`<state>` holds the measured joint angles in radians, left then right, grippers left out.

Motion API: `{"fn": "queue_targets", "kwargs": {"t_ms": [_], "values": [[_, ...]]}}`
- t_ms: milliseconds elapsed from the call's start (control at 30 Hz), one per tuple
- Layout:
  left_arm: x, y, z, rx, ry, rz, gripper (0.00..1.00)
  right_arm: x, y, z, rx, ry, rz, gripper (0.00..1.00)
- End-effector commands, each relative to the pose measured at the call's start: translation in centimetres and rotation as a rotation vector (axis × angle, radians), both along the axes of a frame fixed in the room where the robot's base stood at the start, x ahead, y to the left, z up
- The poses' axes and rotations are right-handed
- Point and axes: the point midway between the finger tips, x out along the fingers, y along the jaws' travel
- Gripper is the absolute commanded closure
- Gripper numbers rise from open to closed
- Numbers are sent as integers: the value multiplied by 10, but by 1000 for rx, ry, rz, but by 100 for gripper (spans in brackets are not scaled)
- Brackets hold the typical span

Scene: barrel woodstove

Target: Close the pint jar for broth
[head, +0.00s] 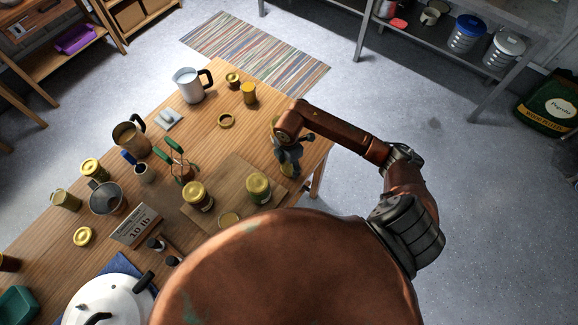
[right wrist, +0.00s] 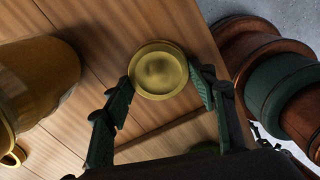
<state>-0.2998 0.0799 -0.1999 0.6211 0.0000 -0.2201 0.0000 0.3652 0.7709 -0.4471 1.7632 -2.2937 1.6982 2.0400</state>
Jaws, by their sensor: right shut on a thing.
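My right gripper (head: 287,163) is near the right edge of the wooden table, pointing down. In the right wrist view its green fingers (right wrist: 162,92) are on both sides of a round gold lid (right wrist: 158,70) and shut on it. A bit of yellow shows below the gripper in the head view (head: 287,171). I cannot tell whether a jar is under this lid. Two jars with gold lids stand on the board, one nearer the gripper (head: 259,187) and one further left (head: 197,193). I cannot tell which is the pint jar. My left gripper is not in view.
A white pot (head: 105,300) is at front left.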

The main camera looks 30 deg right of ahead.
Motion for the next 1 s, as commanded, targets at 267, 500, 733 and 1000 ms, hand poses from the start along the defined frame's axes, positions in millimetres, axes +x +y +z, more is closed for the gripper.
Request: {"fn": "queue_targets", "kwargs": {"t_ms": [267, 500, 733, 1000], "values": [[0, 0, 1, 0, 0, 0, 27, 2, 0, 39, 0, -5, 2, 61], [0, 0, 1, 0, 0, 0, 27, 1, 0, 83, -1, -4, 1, 61], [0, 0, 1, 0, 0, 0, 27, 1, 0, 100, 0, -1, -1, 61], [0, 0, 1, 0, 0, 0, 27, 0, 0, 100, 0, -1, -1, 61]]}}
